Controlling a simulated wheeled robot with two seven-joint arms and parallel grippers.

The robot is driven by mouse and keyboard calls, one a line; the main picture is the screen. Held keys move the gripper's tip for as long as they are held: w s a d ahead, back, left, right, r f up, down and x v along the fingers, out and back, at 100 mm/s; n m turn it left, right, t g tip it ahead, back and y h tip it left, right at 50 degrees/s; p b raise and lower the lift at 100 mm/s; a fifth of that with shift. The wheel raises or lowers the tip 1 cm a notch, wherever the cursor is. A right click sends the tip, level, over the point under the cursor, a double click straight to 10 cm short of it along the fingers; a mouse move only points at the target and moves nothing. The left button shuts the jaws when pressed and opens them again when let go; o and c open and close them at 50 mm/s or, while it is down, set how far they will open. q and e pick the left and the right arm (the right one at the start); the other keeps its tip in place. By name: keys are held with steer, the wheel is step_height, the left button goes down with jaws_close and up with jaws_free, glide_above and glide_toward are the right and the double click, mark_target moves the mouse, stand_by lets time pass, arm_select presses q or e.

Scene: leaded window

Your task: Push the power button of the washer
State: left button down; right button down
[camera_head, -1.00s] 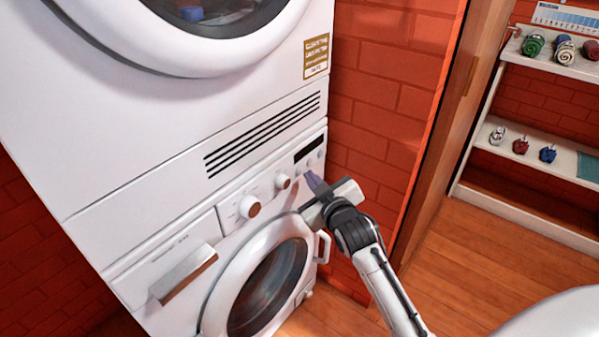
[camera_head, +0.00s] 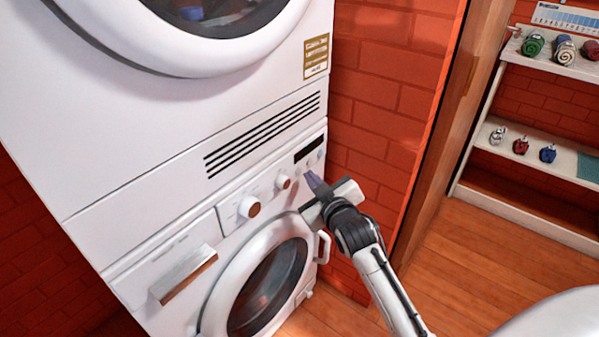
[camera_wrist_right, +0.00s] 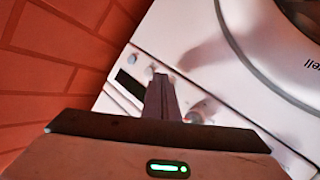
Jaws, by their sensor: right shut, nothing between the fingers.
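The white washer (camera_head: 180,262) stands below a second white machine. Its control panel has two round knobs (camera_head: 249,207), a dark display (camera_head: 309,149) and small buttons near the panel's right end. My right gripper (camera_head: 309,175) is shut and empty, its fingertips at the panel just below the display. In the right wrist view the shut fingers (camera_wrist_right: 162,92) point at the panel, close to a small round button (camera_wrist_right: 149,72). I cannot tell whether they touch it. The left gripper is not in view.
The upper machine (camera_head: 130,130) rises above the washer. A red brick wall (camera_head: 385,90) is right of both. The washer's round door (camera_head: 262,285) is below the panel, shut. A white shelf (camera_head: 530,160) with small items stands at the far right. Wooden floor (camera_head: 480,270) lies between.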

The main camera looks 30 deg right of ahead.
stand_by(0.6)
steer(key=shift+w+a, duration=0.2)
steer(key=shift+w, duration=0.15)
steer(key=shift+w, duration=0.2)
steer(key=shift+s, duration=0.1)
stand_by(0.3)
steer(key=shift+s+d+p, duration=0.2)
steer(key=shift+s+p, duration=0.25)
steer(key=shift+p, duration=0.3)
